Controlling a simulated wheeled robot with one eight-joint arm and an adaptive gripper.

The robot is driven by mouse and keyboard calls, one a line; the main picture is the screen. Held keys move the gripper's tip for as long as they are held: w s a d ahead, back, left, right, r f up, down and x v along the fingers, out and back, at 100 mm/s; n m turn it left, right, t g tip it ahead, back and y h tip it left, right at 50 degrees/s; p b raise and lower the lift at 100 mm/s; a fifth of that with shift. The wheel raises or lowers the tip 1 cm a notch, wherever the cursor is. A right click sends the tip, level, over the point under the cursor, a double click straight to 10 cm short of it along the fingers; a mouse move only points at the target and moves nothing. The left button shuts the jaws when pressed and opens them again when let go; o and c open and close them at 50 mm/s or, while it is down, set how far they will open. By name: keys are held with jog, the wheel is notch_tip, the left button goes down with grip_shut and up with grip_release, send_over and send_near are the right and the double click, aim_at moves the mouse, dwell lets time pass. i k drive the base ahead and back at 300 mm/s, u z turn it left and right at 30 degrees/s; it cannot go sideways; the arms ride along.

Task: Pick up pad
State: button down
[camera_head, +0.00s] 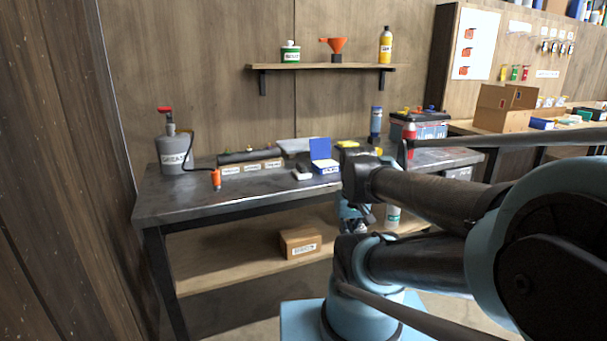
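A small pale block with a dark side (302,173) lies on the workbench, just left of an open blue box (322,158). It may be the pad, but it is too small to be sure. My arm reaches in from the right, and its far end is by the bench's front edge, right of the blue box. Dark parts there (367,214) look like my gripper. They are apart from the pale block. The fingers are too small and overlapped to show whether they are open or shut.
The dark workbench (225,196) carries a grey grease can (174,152) with a hose at left and a long dark tool on a labelled rack (250,163). A brown carton (300,243) sits on the lower shelf. The bench's front left is mostly clear.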

aim_at(301, 173)
jog(key=z, duration=2)
jog(key=i, duration=0.55)
jog(key=u, duration=1.55)
